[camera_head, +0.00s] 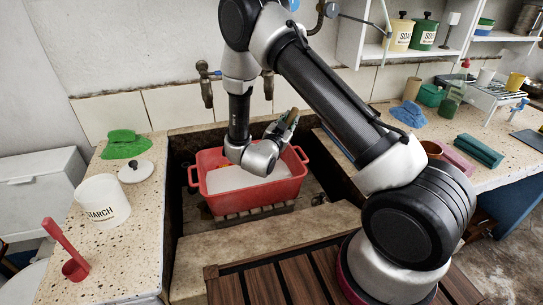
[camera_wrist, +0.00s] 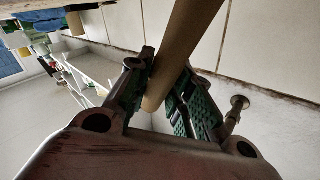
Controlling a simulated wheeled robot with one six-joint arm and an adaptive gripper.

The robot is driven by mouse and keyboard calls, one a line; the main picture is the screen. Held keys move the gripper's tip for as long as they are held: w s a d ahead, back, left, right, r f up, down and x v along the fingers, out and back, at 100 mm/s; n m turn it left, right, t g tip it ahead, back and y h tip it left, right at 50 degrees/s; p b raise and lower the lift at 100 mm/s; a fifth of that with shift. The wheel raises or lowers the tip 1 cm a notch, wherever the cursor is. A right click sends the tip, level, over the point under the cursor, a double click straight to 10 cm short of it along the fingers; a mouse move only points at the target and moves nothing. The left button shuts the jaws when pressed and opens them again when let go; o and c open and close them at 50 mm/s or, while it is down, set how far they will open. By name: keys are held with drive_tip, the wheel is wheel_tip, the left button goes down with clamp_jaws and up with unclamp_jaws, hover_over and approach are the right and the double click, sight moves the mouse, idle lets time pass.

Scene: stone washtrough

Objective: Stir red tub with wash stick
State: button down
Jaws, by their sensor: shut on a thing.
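The red tub (camera_head: 250,198) stands in the stone trough and holds whitish liquid (camera_head: 232,178). My gripper (camera_head: 287,121) is above the tub's back right part, its fingers pointing up and to the right. It is shut on the wash stick (camera_head: 292,116), a brown wooden rod of which only a short piece shows in the head view. In the wrist view the wash stick (camera_wrist: 185,50) runs slantwise between the green-padded fingers (camera_wrist: 160,95), with its rounded end near them. My arm hides part of the tub. I cannot see the stick touching the liquid.
A starch pot (camera_head: 102,202), its lid (camera_head: 135,171), a red scoop (camera_head: 70,255) and a green cloth (camera_head: 123,146) lie on the left counter. Taps (camera_head: 207,85) project above the trough.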

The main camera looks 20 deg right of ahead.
drive_tip(key=d+r, duration=0.4)
drive_tip(key=r, duration=0.3)
drive_tip(key=shift+w+r, duration=0.35)
idle(0.8)
